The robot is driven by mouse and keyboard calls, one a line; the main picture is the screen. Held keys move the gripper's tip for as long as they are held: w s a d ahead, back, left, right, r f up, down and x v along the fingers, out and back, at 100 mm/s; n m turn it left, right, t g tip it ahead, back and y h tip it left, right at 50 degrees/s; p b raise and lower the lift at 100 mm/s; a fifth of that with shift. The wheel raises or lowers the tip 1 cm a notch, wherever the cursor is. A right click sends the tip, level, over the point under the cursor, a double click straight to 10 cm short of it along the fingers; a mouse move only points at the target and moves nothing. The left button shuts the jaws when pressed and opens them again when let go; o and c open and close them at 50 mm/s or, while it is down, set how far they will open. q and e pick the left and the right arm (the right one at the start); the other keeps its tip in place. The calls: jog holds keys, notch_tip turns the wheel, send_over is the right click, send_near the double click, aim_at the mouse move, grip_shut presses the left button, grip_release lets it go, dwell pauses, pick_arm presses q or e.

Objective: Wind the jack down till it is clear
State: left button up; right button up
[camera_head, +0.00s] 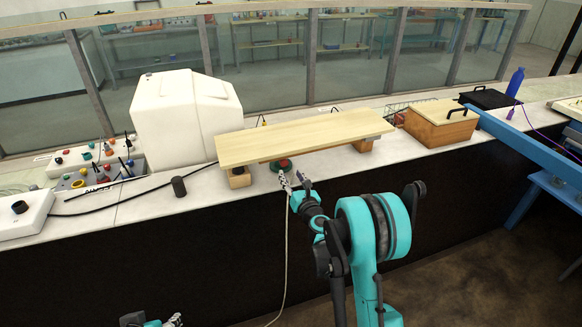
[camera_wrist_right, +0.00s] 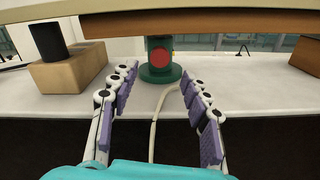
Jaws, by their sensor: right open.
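The jack is a green post on a round base with a red round face. It stands under the wooden board (camera_head: 300,134) in the head view (camera_head: 281,166) and straight ahead in the wrist view (camera_wrist_right: 158,76). Its top meets or nearly meets the batten under the board; I cannot tell if there is a gap. My right gripper (camera_head: 294,181) is open in front of the jack, with its fingers (camera_wrist_right: 157,88) to either side of it and nothing between them but a pale cord behind.
Wooden blocks (camera_head: 238,176) (camera_wrist_right: 68,70) stand under the board's ends. A dark cylinder (camera_head: 179,186) stands to the left. A white box (camera_head: 185,118) is behind left, a wooden lidded box (camera_head: 440,124) right. The pale cord (camera_head: 287,240) hangs over the counter edge.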

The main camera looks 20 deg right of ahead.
aim_at(284, 164)
jog(key=w+b, duration=0.1)
jog(key=w, duration=0.5)
jog(key=shift+w+a, duration=0.15)
grip_shut()
